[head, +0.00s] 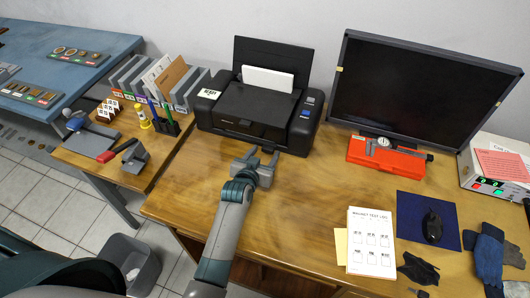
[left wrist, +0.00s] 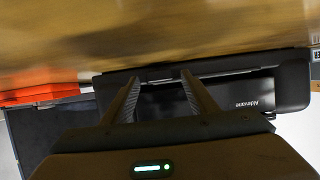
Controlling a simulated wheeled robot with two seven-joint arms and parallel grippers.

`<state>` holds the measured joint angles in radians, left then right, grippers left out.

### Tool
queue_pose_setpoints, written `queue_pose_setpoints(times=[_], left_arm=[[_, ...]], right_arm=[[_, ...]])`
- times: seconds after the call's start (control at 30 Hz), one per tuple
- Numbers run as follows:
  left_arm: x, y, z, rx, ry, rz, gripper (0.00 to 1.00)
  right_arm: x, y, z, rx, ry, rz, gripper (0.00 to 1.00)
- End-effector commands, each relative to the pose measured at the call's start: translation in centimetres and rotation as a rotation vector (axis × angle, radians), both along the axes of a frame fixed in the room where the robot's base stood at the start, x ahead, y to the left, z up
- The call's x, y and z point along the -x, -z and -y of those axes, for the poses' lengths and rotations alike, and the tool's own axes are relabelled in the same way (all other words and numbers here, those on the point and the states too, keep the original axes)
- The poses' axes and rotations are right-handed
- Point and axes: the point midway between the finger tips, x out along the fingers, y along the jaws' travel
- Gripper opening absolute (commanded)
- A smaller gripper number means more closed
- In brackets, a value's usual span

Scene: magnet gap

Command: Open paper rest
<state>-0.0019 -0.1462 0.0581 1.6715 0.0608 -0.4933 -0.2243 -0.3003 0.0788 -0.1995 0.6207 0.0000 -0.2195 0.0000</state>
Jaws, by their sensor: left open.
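The black printer (head: 262,104) stands at the back of the wooden desk. A panel stands upright at its rear with white paper (head: 267,80) against it. Its low front face (head: 240,127) looks closed in the head view; I cannot make out the paper rest as a separate part. My left gripper (head: 261,155) is open and empty just in front of the printer's front, near its right half. In the left wrist view the printer (left wrist: 285,88) appears upside down beyond the two spread fingers (left wrist: 160,90). Contact cannot be told. My right gripper is not in view.
A monitor (head: 420,92) and a red case with a caliper (head: 388,157) stand right of the printer. A paper list (head: 371,242), a mouse (head: 432,226) and gloves (head: 488,256) lie further right. File holders (head: 160,80) stand left. The desk before the printer is mostly clear.

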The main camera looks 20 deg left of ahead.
Motion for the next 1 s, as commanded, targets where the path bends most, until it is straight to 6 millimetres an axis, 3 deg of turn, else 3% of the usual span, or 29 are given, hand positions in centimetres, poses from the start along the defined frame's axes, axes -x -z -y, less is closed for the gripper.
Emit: queue_pose_setpoints(times=[0.43,0.67,0.83,1.0], left_arm=[[-0.6,0.2,0.0,0.0,0.0,0.0,0.53],[-0.6,0.2,0.0,0.0,0.0,0.0,0.0],[-0.2,0.1,0.0,0.0,0.0,-0.001,0.0],[1.8,-0.1,-0.1,-0.001,0.001,-0.003,0.0]], right_arm=[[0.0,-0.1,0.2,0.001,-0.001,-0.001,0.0],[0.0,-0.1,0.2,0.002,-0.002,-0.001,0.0],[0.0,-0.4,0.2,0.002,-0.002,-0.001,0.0],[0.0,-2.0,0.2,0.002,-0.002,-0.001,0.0]])
